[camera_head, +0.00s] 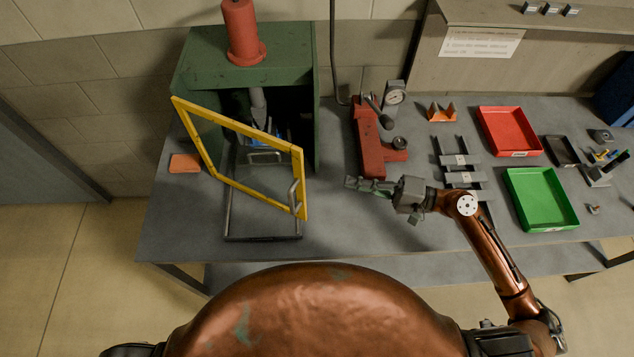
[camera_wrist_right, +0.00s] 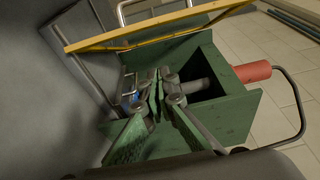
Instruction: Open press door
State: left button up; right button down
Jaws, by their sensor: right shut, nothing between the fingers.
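The press (camera_head: 240,75) is a green box with a red cylinder on top, at the back left of the table. Its yellow-framed door (camera_head: 235,128) stands ajar, with its right edge swung out from the dark opening. A grey bar handle (camera_head: 294,196) sits on that right edge. My right gripper (camera_head: 350,183) is shut and empty, pointing left, to the right of the handle and apart from it. In the right wrist view, its green fingers (camera_wrist_right: 157,78) are in front of the press (camera_wrist_right: 235,110) and the yellow door edge (camera_wrist_right: 160,36). My left gripper is not in view.
A red hand press with a gauge (camera_head: 370,140) stands behind my right gripper. A grey wire frame (camera_head: 262,238) lies below the door. Red (camera_head: 508,130) and green (camera_head: 540,198) trays sit at right. An orange block (camera_head: 185,163) lies left of the door.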

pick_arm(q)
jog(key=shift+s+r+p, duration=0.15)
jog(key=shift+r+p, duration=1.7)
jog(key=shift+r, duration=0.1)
pick_arm(e)
jog(key=s+a, duration=0.1)
jog(key=a, duration=0.9)
jog(key=shift+s, duration=0.15)
